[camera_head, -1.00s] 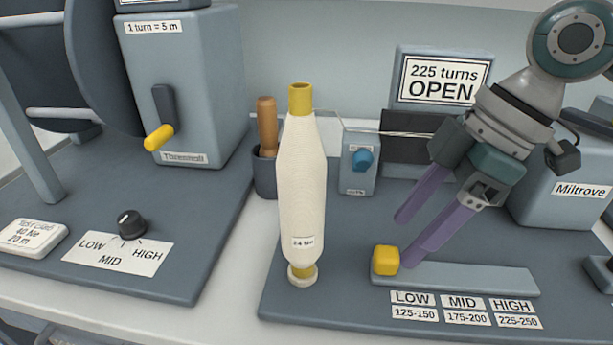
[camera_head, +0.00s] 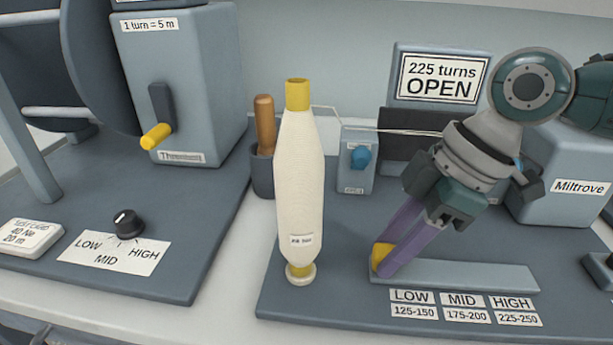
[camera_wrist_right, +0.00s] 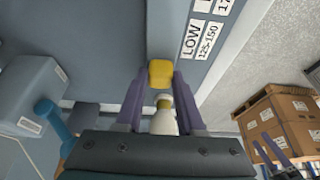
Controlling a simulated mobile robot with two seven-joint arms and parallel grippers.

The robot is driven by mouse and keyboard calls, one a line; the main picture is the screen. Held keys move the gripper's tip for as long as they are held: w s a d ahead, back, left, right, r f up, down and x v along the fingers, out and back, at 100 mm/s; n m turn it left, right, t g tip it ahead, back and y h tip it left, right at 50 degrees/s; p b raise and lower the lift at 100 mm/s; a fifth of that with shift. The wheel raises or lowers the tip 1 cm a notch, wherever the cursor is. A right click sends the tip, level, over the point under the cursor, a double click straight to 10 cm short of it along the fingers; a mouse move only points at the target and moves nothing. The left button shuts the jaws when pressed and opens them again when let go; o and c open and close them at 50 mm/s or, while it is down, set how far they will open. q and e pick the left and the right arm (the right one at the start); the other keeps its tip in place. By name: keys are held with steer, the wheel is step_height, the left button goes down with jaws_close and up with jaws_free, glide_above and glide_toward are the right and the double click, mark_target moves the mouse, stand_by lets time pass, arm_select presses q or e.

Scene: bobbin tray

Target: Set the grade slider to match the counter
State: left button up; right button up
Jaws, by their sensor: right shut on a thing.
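The yellow grade slider knob (camera_head: 378,254) sits at the left end of its grey track (camera_head: 470,277), above the LOW label (camera_head: 412,297). Labels MID 175-200 and HIGH 225-250 (camera_head: 514,305) follow to the right. The counter (camera_head: 440,77) reads "225 turns OPEN". My right gripper (camera_head: 383,260) reaches down from the right with its purple fingers shut on the knob, partly covering it. In the right wrist view the knob (camera_wrist_right: 160,73) lies between the two fingertips.
A cream yarn bobbin (camera_head: 301,190) stands upright left of the track. A small box with a blue knob (camera_head: 360,157) and a Miltrove box (camera_head: 570,180) stand behind. The LOW/MID/HIGH dial (camera_head: 127,223) is at left. The track right of the knob is clear.

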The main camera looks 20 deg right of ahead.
jaws_close()
stand_by(0.8)
